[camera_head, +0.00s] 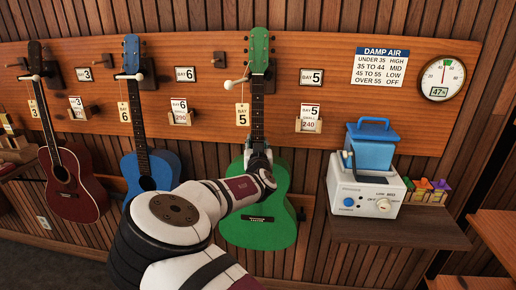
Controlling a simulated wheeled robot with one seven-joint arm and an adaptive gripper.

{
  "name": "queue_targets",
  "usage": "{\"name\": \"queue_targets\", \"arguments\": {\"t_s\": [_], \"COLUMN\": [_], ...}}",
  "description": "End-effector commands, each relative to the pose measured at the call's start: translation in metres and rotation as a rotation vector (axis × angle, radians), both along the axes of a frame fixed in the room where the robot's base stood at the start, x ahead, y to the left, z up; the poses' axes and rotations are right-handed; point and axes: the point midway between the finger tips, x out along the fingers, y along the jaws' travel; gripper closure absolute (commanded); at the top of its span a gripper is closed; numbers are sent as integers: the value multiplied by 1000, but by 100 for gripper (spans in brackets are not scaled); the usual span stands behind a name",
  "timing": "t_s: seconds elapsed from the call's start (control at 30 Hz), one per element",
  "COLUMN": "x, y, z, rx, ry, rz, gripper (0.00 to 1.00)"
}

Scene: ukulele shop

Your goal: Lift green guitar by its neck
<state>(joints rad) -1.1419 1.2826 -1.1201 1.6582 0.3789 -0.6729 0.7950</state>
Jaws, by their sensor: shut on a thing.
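My gripper (258,150) is shut on the lower neck, just above the body. My forearm comes up from the bottom and hides the left part of the body. The exact finger contact is small and partly hidden.
A blue guitar (160,170) and a dark red guitar (73,190) hang to the left. At right, a shelf (405,234) holds a white device (362,190) with a blue tank (370,148). Card holders (307,125) and a dial gauge (442,78) are on the board.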

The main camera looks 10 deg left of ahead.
Motion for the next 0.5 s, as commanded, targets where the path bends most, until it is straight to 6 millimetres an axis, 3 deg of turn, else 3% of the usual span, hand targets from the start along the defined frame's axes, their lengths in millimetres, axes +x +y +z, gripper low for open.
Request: {"name": "queue_targets", "arguments": {"t_s": [0.03, 0.1, 0.5], "x": [2, 1, 1], "y": [0, 0, -1], "z": [15, 24, 64], "rx": [10, 11, 9], "ry": [-13, -13, -11], "rz": [1, 1, 0], "gripper": [100, 100, 100]}}
